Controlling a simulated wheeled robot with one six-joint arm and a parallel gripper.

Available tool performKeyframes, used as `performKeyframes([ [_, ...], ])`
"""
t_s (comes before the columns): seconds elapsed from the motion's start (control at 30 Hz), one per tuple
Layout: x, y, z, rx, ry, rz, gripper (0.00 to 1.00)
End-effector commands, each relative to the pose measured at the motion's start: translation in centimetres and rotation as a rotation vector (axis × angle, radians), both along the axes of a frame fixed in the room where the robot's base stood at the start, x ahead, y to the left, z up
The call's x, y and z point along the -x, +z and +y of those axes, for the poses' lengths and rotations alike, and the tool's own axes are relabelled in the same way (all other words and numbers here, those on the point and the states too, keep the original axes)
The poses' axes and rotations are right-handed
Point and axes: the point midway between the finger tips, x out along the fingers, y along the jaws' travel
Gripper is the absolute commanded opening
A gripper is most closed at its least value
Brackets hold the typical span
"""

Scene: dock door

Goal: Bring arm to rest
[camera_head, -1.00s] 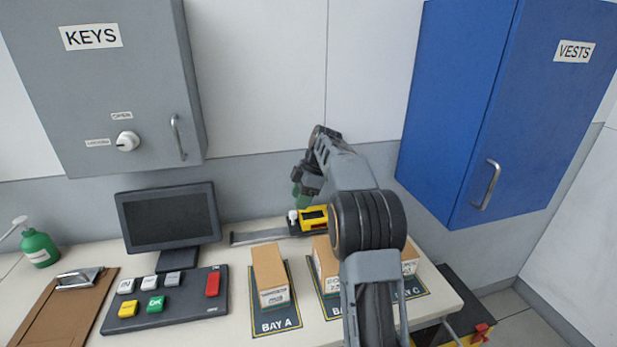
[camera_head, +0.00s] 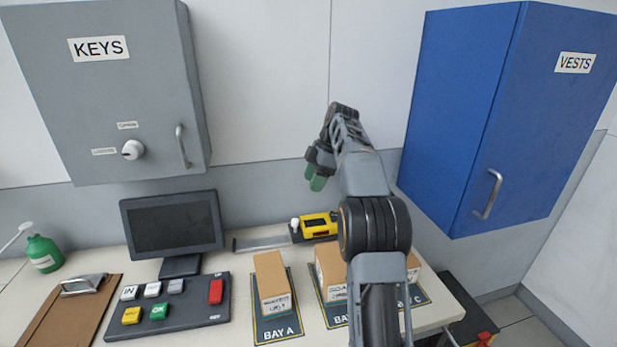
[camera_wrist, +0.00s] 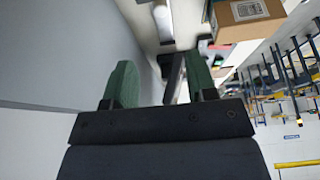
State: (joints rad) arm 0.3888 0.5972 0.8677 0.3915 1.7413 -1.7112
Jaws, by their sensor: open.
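My gripper (camera_head: 316,178) is raised above the back of the table, in front of the wall and between the grey cabinet and the blue cabinet. Its two green fingers stand apart with nothing between them; they also show in the wrist view (camera_wrist: 160,85). My arm reaches up from the bottom of the head view and hides part of the table and boxes behind it.
The grey KEYS cabinet (camera_head: 110,80) and blue VESTS cabinet (camera_head: 480,110) are closed. A monitor (camera_head: 172,224), button panel (camera_head: 165,310), cardboard box on the BAY A mat (camera_head: 272,282), yellow device (camera_head: 318,226), green bottle (camera_head: 43,254) and clipboard (camera_head: 75,310) occupy the table.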

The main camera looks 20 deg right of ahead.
Motion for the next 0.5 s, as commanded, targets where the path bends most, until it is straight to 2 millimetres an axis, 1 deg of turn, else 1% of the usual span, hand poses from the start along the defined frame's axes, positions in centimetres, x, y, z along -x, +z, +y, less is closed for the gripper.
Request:
performKeyframes([
  [0.27, 0.1, 0.1, 0.2, 0.003, -0.008, 0.002, 0.52],
  [0.37, 1.1, 0.7, 1.6, 0.023, -0.092, 0.023, 0.52],
  [0.47, 3.0, 1.2, 3.8, 0.053, -0.241, 0.055, 0.52],
  [0.5, 4.1, 1.3, 4.7, 0.068, -0.312, 0.068, 0.52],
])
